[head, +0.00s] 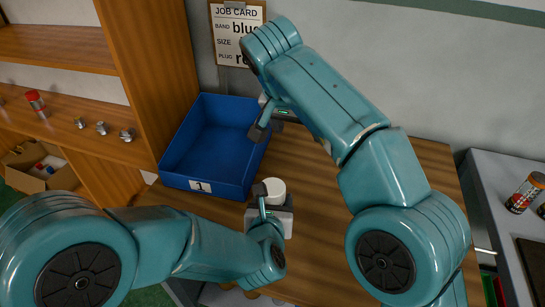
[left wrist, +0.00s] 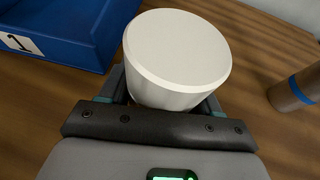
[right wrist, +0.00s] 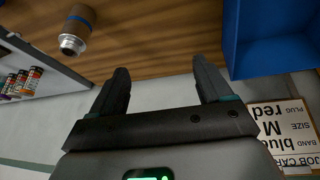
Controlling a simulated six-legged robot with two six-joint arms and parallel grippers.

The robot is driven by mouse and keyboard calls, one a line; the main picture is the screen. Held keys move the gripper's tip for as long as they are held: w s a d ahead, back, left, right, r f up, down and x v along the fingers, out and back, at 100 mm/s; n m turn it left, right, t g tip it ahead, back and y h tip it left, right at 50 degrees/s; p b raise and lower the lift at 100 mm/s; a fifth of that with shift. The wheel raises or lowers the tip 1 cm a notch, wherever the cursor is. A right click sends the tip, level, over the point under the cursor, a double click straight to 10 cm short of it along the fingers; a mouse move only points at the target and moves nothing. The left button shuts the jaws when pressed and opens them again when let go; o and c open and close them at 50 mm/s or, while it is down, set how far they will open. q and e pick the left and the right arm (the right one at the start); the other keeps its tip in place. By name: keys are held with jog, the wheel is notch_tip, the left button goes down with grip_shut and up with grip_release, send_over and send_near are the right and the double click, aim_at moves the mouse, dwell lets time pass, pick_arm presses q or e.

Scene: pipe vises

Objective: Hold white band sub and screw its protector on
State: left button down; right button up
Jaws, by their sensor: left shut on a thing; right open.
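A white, round, cap-like piece (head: 274,188) is held by my left gripper (head: 268,205) above the wooden table, in front of the blue bin. In the left wrist view the white piece (left wrist: 178,50) shows its smooth flat top, and its lower part is hidden by the gripper. No white band is visible on it. My right gripper (head: 264,115) is open and empty at the bin's right side; its two fingers are apart in the right wrist view (right wrist: 160,78). A brown cylinder with a blue band (left wrist: 298,90) is on the table; the right wrist view shows its grey end (right wrist: 72,40).
The blue bin (head: 200,183) is labelled 1. A job card (head: 237,30) hangs on the wall, reading band blue, plug red. Shelves (head: 60,125) at left hold a red-topped can (head: 37,104) and small fittings. A grey cabinet (head: 485,185) with cans (head: 526,192) stands at right.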

aim_at(272, 186)
jog(key=s+a+g+y, duration=0.1)
jog(key=s, duration=0.1)
jog(key=s+a+f+g+y, duration=0.1)
jog(key=s+a+g, duration=0.1)
jog(key=s+a+f+n+g+y, duration=0.1)
jog(key=s+a, duration=0.1)
jog(key=shift+s, duration=0.4)
jog(key=shift+w+f+g, duration=0.15)
jog(key=shift+f+g, duration=0.15)
jog(key=shift+f, duration=0.05)
jog(key=shift+f, duration=0.2)
notch_tip(272, 186, down, 8)
jog(key=shift+r, duration=0.2)
